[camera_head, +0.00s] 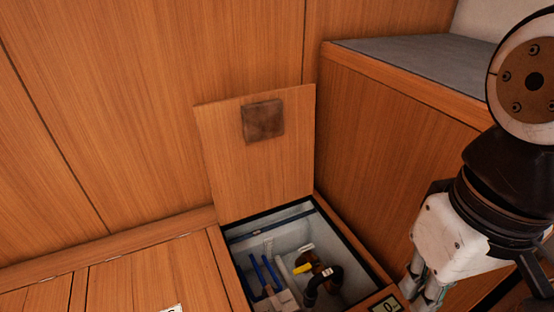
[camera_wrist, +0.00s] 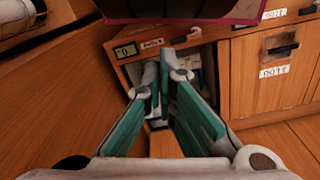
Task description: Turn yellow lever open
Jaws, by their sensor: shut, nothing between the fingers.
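The yellow lever (camera_head: 303,268) is a small bar inside the open floor compartment (camera_head: 232,222), beside a black curved pipe (camera_head: 323,280) and a brownish fitting. The lever does not show clearly in the wrist view. My gripper (camera_head: 422,290) is at the lower right of the head view, to the right of the compartment and apart from the lever; its tips are partly cut off there. In the wrist view my gripper (camera_wrist: 166,75) has its teal-sided fingers converging with the tips close together, shut and empty.
A hinged wooden lid (camera_head: 240,160) stands open against the wall. Blue-handled parts (camera_head: 264,272) lie left of the lever. A raised wooden box with a grey top (camera_head: 420,62) rises at right. The wrist view shows a small display (camera_wrist: 125,51) and a cabinet front (camera_wrist: 262,85).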

